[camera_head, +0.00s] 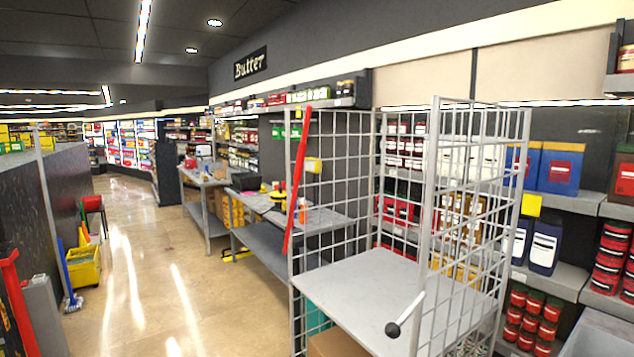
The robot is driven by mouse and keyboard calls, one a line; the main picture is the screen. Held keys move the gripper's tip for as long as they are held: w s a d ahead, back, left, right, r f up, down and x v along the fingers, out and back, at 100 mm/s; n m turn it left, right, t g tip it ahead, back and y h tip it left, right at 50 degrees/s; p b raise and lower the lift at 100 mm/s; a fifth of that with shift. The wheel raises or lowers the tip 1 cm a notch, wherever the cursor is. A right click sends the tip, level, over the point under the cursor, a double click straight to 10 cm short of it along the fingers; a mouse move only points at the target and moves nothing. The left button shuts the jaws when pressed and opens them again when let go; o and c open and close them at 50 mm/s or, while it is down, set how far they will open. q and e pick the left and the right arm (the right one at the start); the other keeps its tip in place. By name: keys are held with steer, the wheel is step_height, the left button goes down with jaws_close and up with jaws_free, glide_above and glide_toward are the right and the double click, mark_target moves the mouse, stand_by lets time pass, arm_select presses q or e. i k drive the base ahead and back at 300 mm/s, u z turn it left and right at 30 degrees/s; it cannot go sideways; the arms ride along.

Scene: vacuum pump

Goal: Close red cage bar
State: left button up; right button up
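The red cage bar (297,180) is a long red bar at the left front side of a grey wire cage (470,190). It stands nearly upright, tilted a little, with its top leaning right. Its lower end is near the cage's left front post. A short lever with a black knob (393,328) shows at the front of the cage, low down. Neither of my grippers is in view.
The cage has a grey shelf (385,295) with a cardboard box (338,343) below it. Grey tables (300,219) with tools stand behind on the left. Stocked shelves line the right wall. A yellow mop bucket (84,266) stands at the left; the aisle floor (165,270) between is clear.

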mark_target(302, 145)
steer(key=u, duration=1.4)
steer(key=i, duration=2.95)
steer(key=z, duration=0.85)
